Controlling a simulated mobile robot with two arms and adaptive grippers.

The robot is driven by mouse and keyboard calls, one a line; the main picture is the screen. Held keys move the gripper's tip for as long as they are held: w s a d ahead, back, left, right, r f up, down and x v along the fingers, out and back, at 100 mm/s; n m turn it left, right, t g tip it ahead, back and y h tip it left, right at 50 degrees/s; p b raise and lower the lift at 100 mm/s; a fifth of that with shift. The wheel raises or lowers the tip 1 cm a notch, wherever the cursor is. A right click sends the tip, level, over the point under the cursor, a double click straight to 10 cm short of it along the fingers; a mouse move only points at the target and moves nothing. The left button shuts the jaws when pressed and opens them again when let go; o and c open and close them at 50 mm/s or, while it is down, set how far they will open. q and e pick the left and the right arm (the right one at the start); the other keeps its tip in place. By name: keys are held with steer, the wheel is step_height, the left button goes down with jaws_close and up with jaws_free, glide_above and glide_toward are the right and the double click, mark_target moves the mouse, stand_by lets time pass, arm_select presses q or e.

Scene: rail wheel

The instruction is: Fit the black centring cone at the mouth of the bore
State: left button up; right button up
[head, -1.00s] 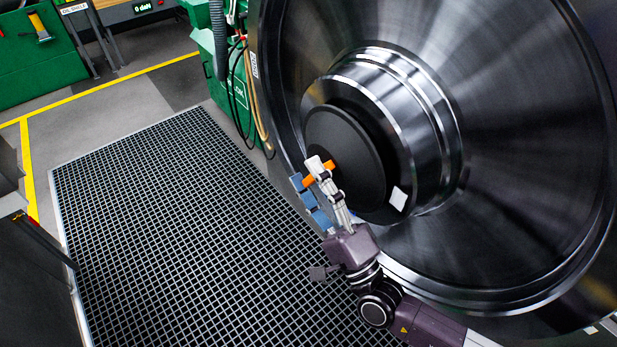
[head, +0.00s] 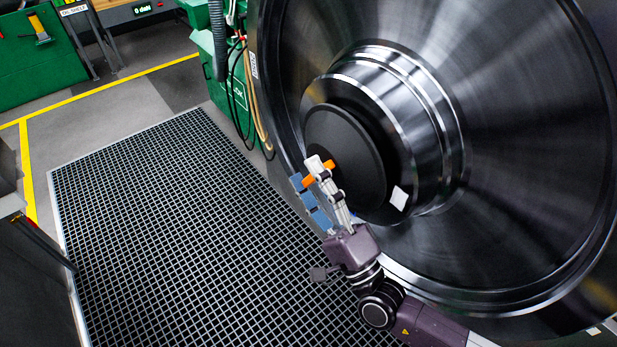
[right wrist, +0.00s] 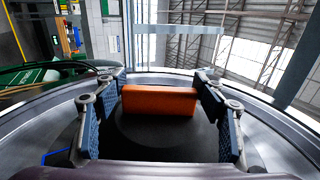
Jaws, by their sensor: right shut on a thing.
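The black centring cone (head: 352,158) shows as a dark disc in front of the hub (head: 425,130) of the big steel wheel (head: 530,110). It covers the mouth of the bore, so I cannot tell how far it is seated. An orange handle (head: 319,175) stands out from its face. My right gripper (head: 306,173) is shut on this handle, coming from below. In the right wrist view the orange handle (right wrist: 160,101) lies between the blue-padded fingers, with the dark cone (right wrist: 165,140) behind it. My left gripper is not in view.
A white square label (head: 399,198) is on the hub's dark face beside the cone. A black grating (head: 170,230) covers the floor at left and is clear. A green machine (head: 225,90) with hoses stands behind, close to the wheel's rim.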

steer(key=shift+r, duration=0.2)
stand_by(0.4)
steer(key=shift+w+d+b, duration=0.4)
steer(key=shift+d+b, duration=0.2)
stand_by(0.5)
steer(key=shift+w+d, duration=0.15)
steer(key=o, duration=1.6)
steer(key=shift+f, duration=0.3)
steer(key=shift+s+f, duration=0.1)
steer(key=shift+s, duration=0.1)
steer(key=v, duration=1.1)
steer(key=shift+s+d, duration=0.2)
steer(key=shift+s, duration=0.05)
